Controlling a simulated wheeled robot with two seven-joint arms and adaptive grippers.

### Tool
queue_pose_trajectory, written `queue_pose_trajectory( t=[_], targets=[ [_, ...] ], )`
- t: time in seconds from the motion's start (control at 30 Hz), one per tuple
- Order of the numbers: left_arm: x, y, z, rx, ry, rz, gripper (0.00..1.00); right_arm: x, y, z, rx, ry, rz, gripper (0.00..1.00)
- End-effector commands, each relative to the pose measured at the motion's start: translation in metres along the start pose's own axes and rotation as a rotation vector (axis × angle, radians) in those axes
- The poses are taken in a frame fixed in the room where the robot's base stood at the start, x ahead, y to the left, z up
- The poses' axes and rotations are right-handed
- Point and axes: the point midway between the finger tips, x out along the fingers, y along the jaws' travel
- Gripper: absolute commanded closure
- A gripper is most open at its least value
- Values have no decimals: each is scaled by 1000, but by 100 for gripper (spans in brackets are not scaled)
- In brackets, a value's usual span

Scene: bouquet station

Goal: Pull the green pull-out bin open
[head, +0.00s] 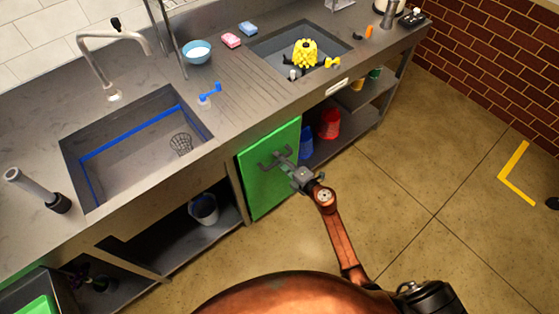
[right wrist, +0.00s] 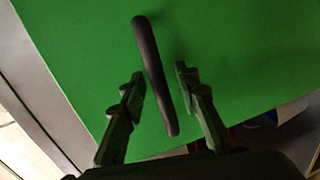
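The green pull-out bin (head: 262,188) is set under the counter, and its green front is about flush with the counter's front. Its dark bar handle (right wrist: 155,75) runs nearly upright across the right wrist view. My right gripper (head: 285,165) is at the bin's front. In the right wrist view my right gripper (right wrist: 160,88) is open, with one finger on each side of the handle and a gap visible on both sides. My left gripper is not in view.
Shelves beside the bin hold a white bucket (head: 203,208) at left and a red bucket (head: 329,123) and blue bucket (head: 306,141) at right. The sink (head: 75,155) is above left. The tiled floor (head: 420,190) in front is clear.

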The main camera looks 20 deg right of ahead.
Motion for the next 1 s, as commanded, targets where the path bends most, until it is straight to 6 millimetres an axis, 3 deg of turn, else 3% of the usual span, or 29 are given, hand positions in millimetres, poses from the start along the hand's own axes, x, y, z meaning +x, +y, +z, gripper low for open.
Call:
queue_pose_trajectory(
  t=[0.1,0.53,1.0],
  targets=[
    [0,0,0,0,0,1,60,0,0,0,0,0,1,71],
    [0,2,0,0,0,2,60,0,0,0,0,0,0,100],
    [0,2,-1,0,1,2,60,0,0,0,0,0,0,100]
  ],
)
